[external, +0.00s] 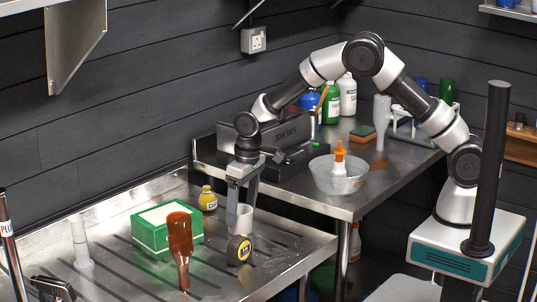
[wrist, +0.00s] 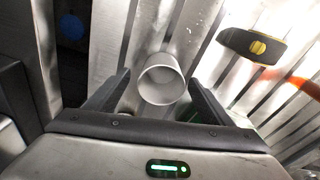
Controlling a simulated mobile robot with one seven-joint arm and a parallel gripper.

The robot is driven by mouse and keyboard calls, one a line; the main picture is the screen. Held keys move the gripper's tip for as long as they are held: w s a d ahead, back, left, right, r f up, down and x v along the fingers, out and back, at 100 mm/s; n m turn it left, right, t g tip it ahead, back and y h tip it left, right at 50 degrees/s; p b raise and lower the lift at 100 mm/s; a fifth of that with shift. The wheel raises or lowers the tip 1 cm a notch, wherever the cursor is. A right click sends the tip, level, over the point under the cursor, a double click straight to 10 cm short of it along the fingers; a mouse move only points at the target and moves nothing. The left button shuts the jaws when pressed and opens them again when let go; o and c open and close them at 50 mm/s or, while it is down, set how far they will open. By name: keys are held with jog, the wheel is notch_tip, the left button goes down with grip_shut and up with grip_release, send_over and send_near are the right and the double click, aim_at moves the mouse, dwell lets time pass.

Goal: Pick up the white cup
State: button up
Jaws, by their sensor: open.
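The white cup (external: 244,218) stands on the ribbed metal drainboard, partly hidden by my gripper and a tape measure in the external view. In the wrist view the cup (wrist: 161,82) shows its round open mouth, between my two dark fingers. My gripper (external: 242,200) points down over it with its fingers open, one on each side. It also shows in the wrist view (wrist: 155,88). I cannot tell whether either finger touches the cup.
The yellow-and-black tape measure (external: 239,249) stands close in front of the cup. A brown bottle (external: 180,248), a green box (external: 150,238), a small yellow bottle (external: 207,198) and a white cylinder (external: 80,243) stand to the left.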

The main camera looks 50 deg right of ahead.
jog(key=f, duration=0.3)
jog(key=shift+w+a+f, duration=0.15)
jog(key=shift+w+f, duration=0.05)
jog(key=c, duration=1.1)
jog(key=shift+r, duration=0.1)
